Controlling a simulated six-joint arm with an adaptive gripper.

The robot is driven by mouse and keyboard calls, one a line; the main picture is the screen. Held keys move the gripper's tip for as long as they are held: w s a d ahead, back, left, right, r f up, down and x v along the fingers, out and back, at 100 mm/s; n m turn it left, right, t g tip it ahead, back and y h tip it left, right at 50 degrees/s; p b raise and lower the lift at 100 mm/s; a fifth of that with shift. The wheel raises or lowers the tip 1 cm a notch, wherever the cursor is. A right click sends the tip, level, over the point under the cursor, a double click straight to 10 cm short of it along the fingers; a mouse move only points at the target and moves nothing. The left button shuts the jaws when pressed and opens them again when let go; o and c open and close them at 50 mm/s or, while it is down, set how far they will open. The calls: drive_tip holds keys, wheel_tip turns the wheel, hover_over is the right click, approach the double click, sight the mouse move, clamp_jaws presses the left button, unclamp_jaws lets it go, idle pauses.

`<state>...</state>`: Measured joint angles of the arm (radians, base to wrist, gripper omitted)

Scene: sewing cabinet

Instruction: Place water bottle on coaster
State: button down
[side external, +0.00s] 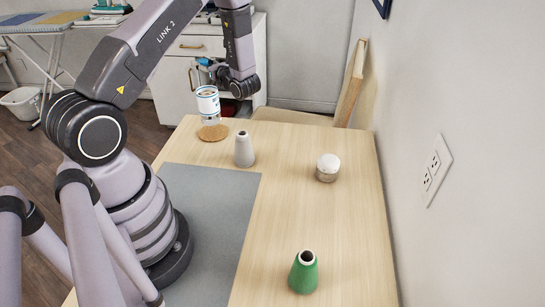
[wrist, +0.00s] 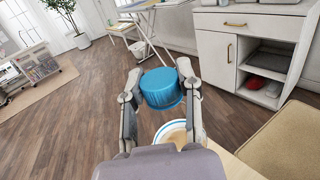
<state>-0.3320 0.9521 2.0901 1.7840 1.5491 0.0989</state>
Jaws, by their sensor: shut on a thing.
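The water bottle (side external: 208,101) looks upright, with a white and blue label and a blue cap. In the wrist view the blue cap (wrist: 161,90) sits between the two fingers of my gripper (wrist: 160,84), which is shut on it. The label's rim (wrist: 172,131) shows below the cap. In the side view my gripper (side external: 207,66) is at the bottle's top, partly hidden by the arm. The round cork coaster (side external: 213,132) lies near the table's far left corner, directly under the bottle. I cannot tell whether the bottle's base touches it.
A grey-white cone (side external: 244,151) stands close to the coaster, in front and right. A white-lidded jar (side external: 327,168) and a green cone (side external: 303,272) stand farther right and nearer. A grey mat (side external: 212,215) covers the left of the table (side external: 340,230). A white cabinet (side external: 190,62) stands behind.

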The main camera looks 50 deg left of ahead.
sight(204, 76)
drive_tip(key=shift+f, duration=2.1)
drive_tip(key=c, duration=0.8)
unclamp_jaws()
drive_tip(key=shift+o, duration=0.2)
